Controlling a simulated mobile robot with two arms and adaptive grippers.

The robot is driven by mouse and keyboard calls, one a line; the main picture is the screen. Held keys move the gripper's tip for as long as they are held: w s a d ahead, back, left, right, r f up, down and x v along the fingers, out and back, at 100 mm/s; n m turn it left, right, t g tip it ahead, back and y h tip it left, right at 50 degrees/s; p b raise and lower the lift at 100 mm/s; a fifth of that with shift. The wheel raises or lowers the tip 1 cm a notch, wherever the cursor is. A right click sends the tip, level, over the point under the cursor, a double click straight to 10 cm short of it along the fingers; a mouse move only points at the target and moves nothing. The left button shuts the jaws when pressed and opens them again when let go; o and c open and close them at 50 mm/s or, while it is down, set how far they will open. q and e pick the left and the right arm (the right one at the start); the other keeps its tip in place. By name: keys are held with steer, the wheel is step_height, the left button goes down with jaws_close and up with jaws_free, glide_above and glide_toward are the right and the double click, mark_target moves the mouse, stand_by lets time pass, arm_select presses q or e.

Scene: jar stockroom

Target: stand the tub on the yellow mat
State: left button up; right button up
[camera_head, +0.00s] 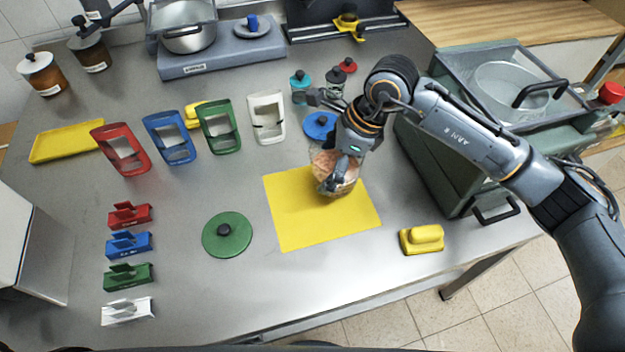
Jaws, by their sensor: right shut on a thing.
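The yellow mat (310,222) lies flat on the grey table, right of the middle. The tub (322,163), a clear container with orange-brown contents, is at the mat's upper right part. My right gripper (338,184) comes down from above and is shut on the tub, hiding part of it. The tub looks upright. I cannot tell whether its base touches the mat or hangs just above it. My left gripper is not in view.
A green lid (227,235) lies left of the mat, and a yellow block-handled thing (422,239) lies to its right. A blue lid (319,125) is behind the tub. A green-grey cabinet (440,165) stands close on the right. Coloured holders (168,138) stand at the left.

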steer(key=a+f, duration=0.2)
steer(key=f, duration=0.1)
steer(key=shift+s+a, duration=0.2)
steer(key=p+x, duration=0.2)
steer(key=x, duration=0.1)
steer(key=shift+s+d+f, duration=0.1)
steer(key=shift+s+d, duration=0.05)
steer(key=shift+d, duration=0.15)
steer(key=shift+f, duration=0.3)
steer(key=shift+f, duration=0.1)
steer(key=o, duration=1)
steer(key=shift+f+b, duration=0.15)
steer(key=shift+b, duration=0.2)
steer(key=shift+c, duration=0.2)
steer(key=shift+o, duration=0.6)
